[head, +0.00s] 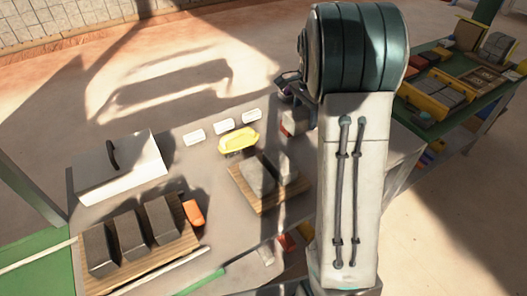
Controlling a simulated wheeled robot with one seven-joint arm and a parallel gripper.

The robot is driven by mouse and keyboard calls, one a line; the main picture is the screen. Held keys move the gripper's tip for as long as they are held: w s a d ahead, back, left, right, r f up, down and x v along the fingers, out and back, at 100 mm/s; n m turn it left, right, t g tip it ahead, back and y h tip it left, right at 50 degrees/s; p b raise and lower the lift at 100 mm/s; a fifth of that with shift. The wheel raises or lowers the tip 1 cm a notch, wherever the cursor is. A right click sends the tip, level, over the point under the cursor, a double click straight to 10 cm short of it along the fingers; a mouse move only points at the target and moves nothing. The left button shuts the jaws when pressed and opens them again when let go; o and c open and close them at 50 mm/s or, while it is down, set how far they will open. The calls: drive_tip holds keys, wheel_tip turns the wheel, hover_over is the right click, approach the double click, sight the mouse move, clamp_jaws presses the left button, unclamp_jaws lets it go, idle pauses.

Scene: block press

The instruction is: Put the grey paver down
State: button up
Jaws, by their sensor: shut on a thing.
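My gripper (291,88) shows only in part, as dark pieces at the left of my arm, above the far right part of the table. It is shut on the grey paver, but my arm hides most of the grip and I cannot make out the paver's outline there. Two grey pavers (258,178) stand side by side on a small wooden pallet (268,203) in the middle. Several more grey pavers (128,237) stand in a row on a larger wooden pallet (149,262) at the front left.
A white box with a dark handle (122,168) stands at the left. A yellow piece (238,140) and small white blocks (223,126) lie behind the small pallet. An orange block (193,213) lies between the pallets. A reddish block (295,121) sits below my gripper. A green table (460,117) stands right.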

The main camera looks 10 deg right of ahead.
drive_tip(key=shift+w+a, duration=0.15)
drive_tip(key=shift+w, duration=0.05)
drive_tip(key=s+a+f, duration=0.1)
drive_tip(key=a+f, duration=0.2)
drive_tip(key=s+a+f+p, duration=0.1)
drive_tip(key=a+f, duration=0.3)
drive_tip(key=s+a+f+p, duration=0.1)
drive_tip(key=a+f, duration=0.2)
drive_tip(key=a, duration=0.1)
drive_tip(key=shift+s+f, duration=0.4)
drive_tip(key=shift+f+b, duration=0.4)
drive_tip(key=shift+f, duration=0.05)
drive_tip(key=o, duration=1.6)
drive_tip(key=shift+s, duration=0.1)
